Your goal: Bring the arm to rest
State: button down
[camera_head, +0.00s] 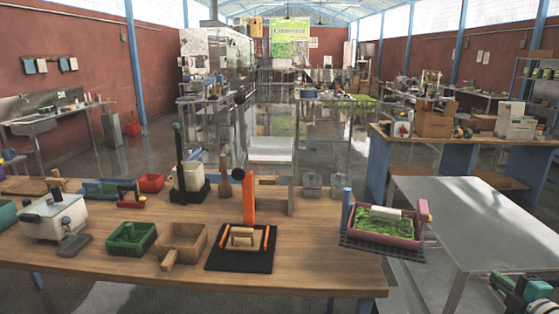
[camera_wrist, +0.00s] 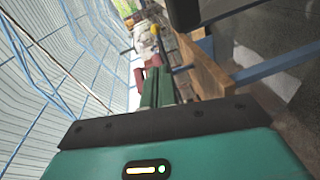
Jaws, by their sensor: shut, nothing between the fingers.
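My gripper (camera_wrist: 157,74) shows in the wrist view as two green fingers side by side, reaching up from a dark band and a teal body. The fingers are together, with nothing seen between them. They point toward the background and touch nothing that I can make out. In the head view, a green and dark part of my arm (camera_head: 525,291) shows at the lower right corner, in front of the grey metal table (camera_head: 465,215). The rest of my arm is outside the head view.
A wooden bench (camera_head: 300,268) across the front holds a green bin (camera_head: 131,237), a tan box (camera_head: 182,243), an orange-handled press (camera_head: 248,205) and a pink tray (camera_head: 410,233) near its right end. Another wooden bench (camera_head: 460,145) with boxes stands behind the metal table. The table's top is clear.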

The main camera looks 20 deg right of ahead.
jog(key=w+a+r+n+g+y, duration=0.1)
jog(key=w+a+r+n+y, duration=0.1)
jog(key=w+a+n+y, duration=0.8)
jog(key=w+a+r+n+g, duration=0.1)
jog(key=w+a+n+g, duration=0.25)
jog(key=a+n, duration=0.65)
jog(key=w+a+n+g, duration=0.2)
jog(key=w+a+n, duration=0.3)
jog(key=a, duration=0.8)
jog(key=s+a+r+n+g+h, duration=0.1)
jog(key=s+a+n, duration=0.3)
jog(key=a+n, duration=0.4)
jog(key=s+a+n+g+h, duration=0.1)
jog(key=s+a+n, duration=0.3)
jog(key=n, duration=1.1)
jog(key=s+a+r+n+g+h, duration=0.1)
jog(key=s+a+n, duration=0.3)
jog(key=a+n, duration=0.7)
jog(key=shift+a+r+n+h, duration=0.35)
jog(key=shift+n+h, duration=0.05)
